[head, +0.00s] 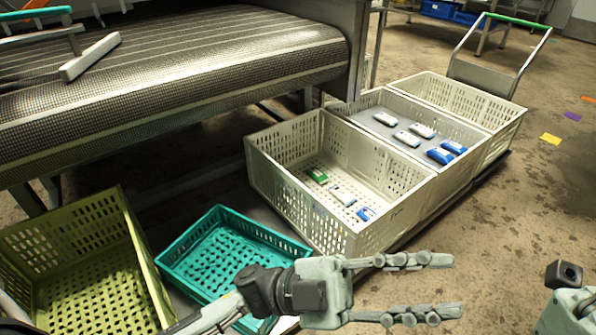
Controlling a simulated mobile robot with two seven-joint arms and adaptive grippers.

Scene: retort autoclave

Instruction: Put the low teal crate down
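The low teal crate (187,279) is in the lower left of the head view, between an olive crate and a large cream crate. It looks empty, with a slotted floor, and seems to rest level on a low grey surface; its underside is hidden. My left gripper (455,287) is open and empty, its two fingers pointing right, well to the right of the teal crate. My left forearm crosses in front of the crate's near right corner. Part of my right arm shows at the lower right edge, but its fingers are not visible.
An olive crate (140,262) stands at the left. A cream crate (400,205) and others in a row on a cart hold several small packs. A mesh conveyor (200,70) is above and behind. Wet brown floor (530,220) is open at right.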

